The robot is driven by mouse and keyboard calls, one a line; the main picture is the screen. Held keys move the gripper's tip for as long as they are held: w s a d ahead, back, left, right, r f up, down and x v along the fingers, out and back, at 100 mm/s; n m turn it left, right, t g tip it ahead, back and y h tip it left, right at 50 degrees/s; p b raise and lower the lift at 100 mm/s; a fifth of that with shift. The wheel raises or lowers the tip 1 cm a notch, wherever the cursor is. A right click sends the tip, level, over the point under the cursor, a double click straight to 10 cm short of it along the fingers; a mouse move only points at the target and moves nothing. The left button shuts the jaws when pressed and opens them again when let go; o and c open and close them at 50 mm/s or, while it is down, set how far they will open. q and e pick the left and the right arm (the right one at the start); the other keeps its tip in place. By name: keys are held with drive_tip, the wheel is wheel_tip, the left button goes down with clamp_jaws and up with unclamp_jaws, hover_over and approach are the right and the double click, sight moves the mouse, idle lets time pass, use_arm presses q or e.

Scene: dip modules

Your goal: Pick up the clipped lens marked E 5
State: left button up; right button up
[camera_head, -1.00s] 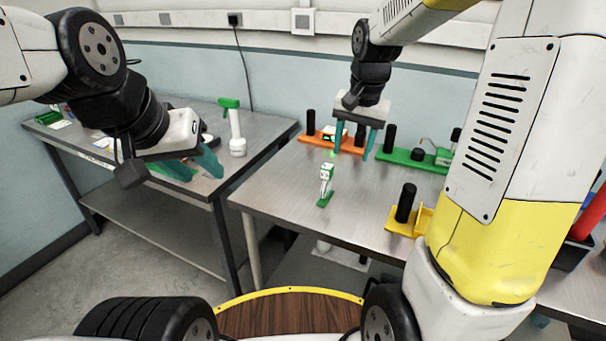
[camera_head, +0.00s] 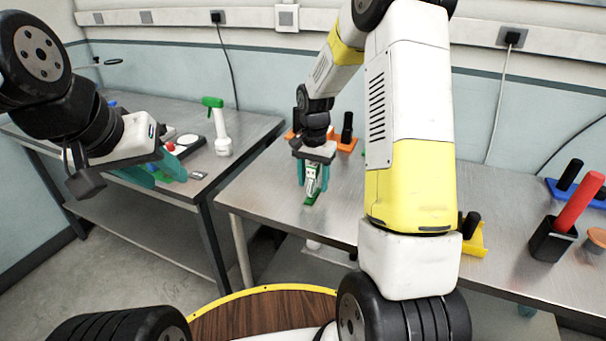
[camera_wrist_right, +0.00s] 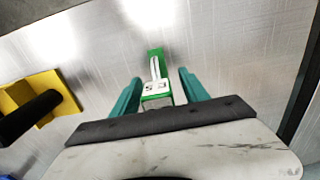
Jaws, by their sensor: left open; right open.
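A small green and white clipped piece (camera_head: 310,183) stands on the metal table in the head view. In the right wrist view it shows as a green clip (camera_wrist_right: 157,88) with a white face bearing dark marks. I cannot read the marks, so I cannot tell if it is E 5. My right gripper (camera_head: 313,178) is open, with its teal fingers on either side of the piece; in the wrist view (camera_wrist_right: 160,92) gaps show beside it. My left gripper (camera_head: 160,172) is open and empty over the left table.
A yellow holder with a black post (camera_wrist_right: 35,105) stands left of the piece in the wrist view. Orange holders (camera_head: 345,143) stand behind my right gripper. A red cylinder in a black cup (camera_head: 553,240) is at right. A green-topped white bottle (camera_head: 218,130) stands on the left table.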

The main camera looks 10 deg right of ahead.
drive_tip(key=shift+f, duration=0.6)
clamp_jaws()
drive_tip(key=shift+r, duration=0.2)
